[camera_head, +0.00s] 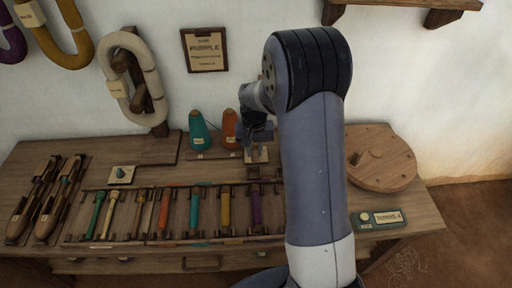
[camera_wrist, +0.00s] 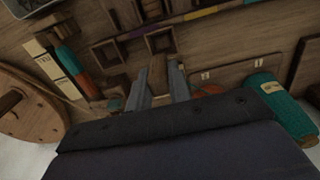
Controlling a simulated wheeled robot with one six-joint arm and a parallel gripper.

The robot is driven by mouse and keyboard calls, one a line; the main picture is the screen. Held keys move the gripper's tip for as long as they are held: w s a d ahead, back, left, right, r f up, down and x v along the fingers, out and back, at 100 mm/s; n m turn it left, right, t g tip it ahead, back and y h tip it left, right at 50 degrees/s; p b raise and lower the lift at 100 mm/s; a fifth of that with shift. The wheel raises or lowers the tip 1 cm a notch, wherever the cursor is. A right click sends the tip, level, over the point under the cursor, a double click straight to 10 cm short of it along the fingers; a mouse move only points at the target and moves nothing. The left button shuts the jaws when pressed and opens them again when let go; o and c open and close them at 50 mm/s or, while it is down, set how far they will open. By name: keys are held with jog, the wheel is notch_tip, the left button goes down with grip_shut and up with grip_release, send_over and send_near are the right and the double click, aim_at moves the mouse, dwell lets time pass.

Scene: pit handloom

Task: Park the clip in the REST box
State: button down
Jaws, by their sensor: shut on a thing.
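My gripper (camera_wrist: 158,80) is shut on a brown wooden piece, which I take to be the clip (camera_wrist: 157,72), held between the two grey fingers. In the head view my gripper (camera_head: 256,138) is over the back of the bench, right of the orange cone; the clip cannot be made out there. Two small open square boxes show just beyond the fingertips in the wrist view, a left one (camera_wrist: 97,53) and a right one (camera_wrist: 148,42). The clip's tip lies close to the right one in the picture; I cannot tell the height between them. No REST lettering is readable.
A teal cone (camera_head: 199,132) and an orange cone (camera_head: 229,130) stand left of my gripper. A round wooden disc with a peg (camera_head: 385,165) lies at the right. A rack of several coloured bobbins (camera_head: 163,214) fills the front. A small device (camera_head: 380,219) sits at the right front.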

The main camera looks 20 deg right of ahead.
jog(key=shift+w+a+f, duration=0.1)
jog(key=shift+a, duration=0.2)
jog(key=shift+d+f+b, duration=0.2)
jog(key=shift+f+b, duration=2.9)
jog(key=shift+f, duration=1.15)
jog(key=c, duration=0.9)
grip_release()
jog(key=shift+r, duration=0.15)
notch_tip(320, 180, up, 8)
jog(key=p, duration=0.6)
